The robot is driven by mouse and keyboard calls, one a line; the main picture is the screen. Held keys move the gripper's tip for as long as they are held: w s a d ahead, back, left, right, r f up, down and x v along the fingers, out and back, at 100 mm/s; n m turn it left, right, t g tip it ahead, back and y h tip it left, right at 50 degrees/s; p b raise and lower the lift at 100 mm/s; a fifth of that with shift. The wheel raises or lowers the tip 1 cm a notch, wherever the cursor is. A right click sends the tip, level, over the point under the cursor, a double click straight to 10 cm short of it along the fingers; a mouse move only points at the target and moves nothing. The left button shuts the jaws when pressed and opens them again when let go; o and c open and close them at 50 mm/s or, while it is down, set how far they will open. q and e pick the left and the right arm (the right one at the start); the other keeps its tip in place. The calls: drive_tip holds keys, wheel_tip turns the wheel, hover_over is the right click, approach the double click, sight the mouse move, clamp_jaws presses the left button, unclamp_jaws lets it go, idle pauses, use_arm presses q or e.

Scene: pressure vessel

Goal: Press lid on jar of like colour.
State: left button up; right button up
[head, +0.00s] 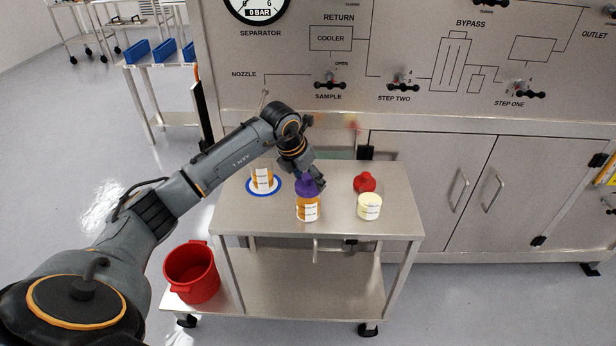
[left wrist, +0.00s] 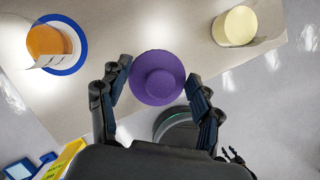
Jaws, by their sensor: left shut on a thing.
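A purple lid (head: 306,184) is held between the fingers of my left gripper (head: 318,181); in the left wrist view the lid (left wrist: 157,77) shows round with a raised knob, between both fingers (left wrist: 157,95).
The jars stand on a steel cart (head: 345,228). A red bucket (head: 192,273) is at the cart's lower left. A grey panel with valves (head: 329,80) and cabinet doors rises behind. The cart top's front right corner is clear.

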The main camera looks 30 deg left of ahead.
drive_tip(key=shift+a, duration=0.35)
drive_tip(key=shift+d+f, duration=0.1)
drive_tip(key=shift+d, duration=0.3)
use_arm(q)
drive_tip(key=shift+f+b, duration=0.15)
drive_tip(key=shift+b, duration=0.2)
use_arm(e)
drive_tip(key=shift+f, duration=0.25)
idle(0.6)
drive_tip(key=shift+a, duration=0.15)
use_arm(q)
drive_tip(key=o, duration=0.9)
drive_tip(key=shift+o, duration=1)
